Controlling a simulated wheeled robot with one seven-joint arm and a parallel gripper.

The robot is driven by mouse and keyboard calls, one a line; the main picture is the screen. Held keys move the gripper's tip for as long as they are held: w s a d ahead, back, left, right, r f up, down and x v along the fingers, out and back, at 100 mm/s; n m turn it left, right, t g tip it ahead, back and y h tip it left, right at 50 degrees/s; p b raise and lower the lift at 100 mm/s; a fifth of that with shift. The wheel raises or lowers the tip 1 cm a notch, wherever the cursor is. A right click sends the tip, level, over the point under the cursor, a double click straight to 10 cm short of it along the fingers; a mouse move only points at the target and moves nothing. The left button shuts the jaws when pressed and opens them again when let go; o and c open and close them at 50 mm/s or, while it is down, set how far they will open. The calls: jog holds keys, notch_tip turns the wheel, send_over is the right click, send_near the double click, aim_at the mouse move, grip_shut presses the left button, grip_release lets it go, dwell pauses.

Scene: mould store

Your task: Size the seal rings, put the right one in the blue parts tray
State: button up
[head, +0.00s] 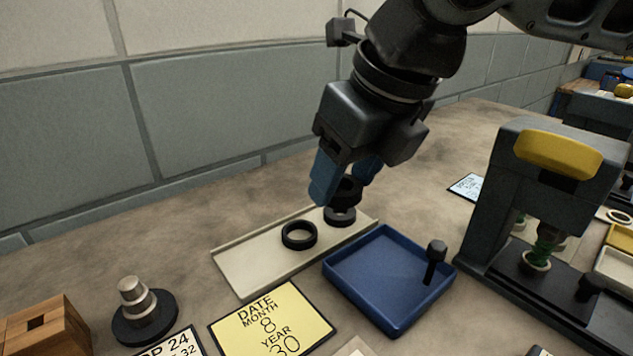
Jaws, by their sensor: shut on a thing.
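My gripper (345,188), with blue fingers, is shut on a black seal ring (348,190) above the far right end of a cream tray. A second black ring (340,217) lies on the cream tray (247,273) just below the held one; I cannot tell whether the two touch. A third black ring (299,235) lies flat near the tray's middle. The blue parts tray (375,272) stands to the right of the cream tray and holds no ring that I can see. A stepped metal plug (139,300) stands on a round black base at the lower left.
A grey press with a yellow top (557,154) stands right of the blue tray. A black knobbed pin (435,262) stands upright at the blue tray's right side. A yellow date card (272,325), a white card (172,345) and a wooden block (45,325) lie in front.

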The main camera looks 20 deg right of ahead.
jog(key=shift+d+r+p, duration=0.15)
jog(key=shift+r+p, duration=1.45)
jog(key=shift+p, duration=0.05)
